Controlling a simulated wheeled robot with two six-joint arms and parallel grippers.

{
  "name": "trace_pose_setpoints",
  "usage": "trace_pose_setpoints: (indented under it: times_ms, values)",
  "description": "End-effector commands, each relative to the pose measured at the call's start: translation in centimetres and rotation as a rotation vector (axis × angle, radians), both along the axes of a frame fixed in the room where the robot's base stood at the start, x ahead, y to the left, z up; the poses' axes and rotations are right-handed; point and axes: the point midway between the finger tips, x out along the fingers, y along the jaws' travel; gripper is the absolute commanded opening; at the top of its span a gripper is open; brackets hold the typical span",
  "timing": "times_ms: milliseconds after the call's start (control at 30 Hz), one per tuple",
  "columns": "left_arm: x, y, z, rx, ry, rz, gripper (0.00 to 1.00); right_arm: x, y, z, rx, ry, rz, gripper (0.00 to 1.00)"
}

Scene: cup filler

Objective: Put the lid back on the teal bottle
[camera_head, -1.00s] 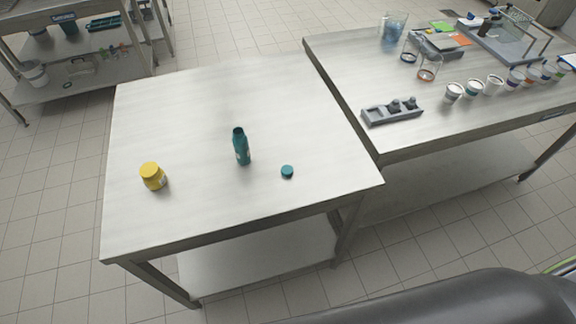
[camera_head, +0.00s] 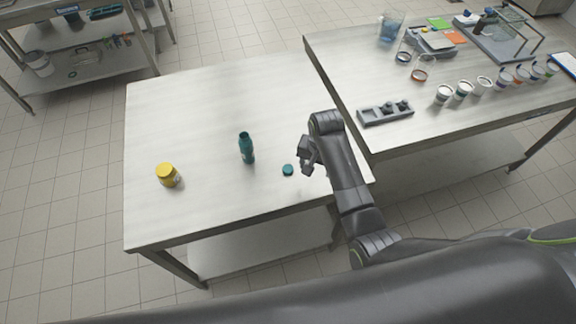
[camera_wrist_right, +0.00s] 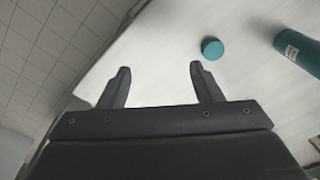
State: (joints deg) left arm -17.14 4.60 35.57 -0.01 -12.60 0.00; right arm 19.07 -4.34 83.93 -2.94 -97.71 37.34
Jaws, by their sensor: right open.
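The teal bottle (camera_head: 247,149) stands upright and without its lid on the left table. Its lower part also shows at the right edge of the right wrist view (camera_wrist_right: 301,53). The teal lid (camera_head: 288,170) lies on the table to the right of the bottle. In the right wrist view the lid (camera_wrist_right: 212,48) is beyond the fingertips, near the right finger. My right gripper (camera_head: 305,160) is above the table, just right of the lid. Its two fingers (camera_wrist_right: 158,70) are apart with nothing between them. My left gripper is not in view.
A yellow jar (camera_head: 168,176) stands left of the bottle. The right table holds a grey holder (camera_head: 386,113), a row of several cups (camera_head: 464,89) and a clear jug (camera_head: 390,27). The left table (camera_head: 200,120) is otherwise clear.

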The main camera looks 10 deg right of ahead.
Motion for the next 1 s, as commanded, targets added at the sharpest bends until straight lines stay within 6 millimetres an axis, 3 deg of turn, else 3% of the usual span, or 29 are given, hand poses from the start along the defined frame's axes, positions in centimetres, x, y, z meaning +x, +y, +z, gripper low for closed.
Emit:
trace_pose_setpoints:
  times_ms: [33, 200, 400, 800, 1000]
  values:
    - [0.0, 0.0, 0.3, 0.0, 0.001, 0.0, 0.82, 1.7, 1.4, 1.8, 0.005, 0.007, -0.015, 0.59]
    - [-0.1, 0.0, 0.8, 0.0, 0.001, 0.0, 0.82, 5.1, 5.1, 6.3, 0.002, 0.053, -0.081, 0.59]
    - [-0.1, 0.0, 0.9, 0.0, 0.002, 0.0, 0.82, 6.5, 7.1, 9.0, -0.009, 0.08, -0.121, 0.59]
    - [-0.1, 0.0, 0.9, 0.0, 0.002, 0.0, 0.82, 6.5, 7.2, 9.0, -0.011, 0.083, -0.127, 0.59]
    - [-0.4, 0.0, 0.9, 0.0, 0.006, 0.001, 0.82, 5.0, 6.6, 6.1, -0.011, 0.087, -0.138, 0.59]
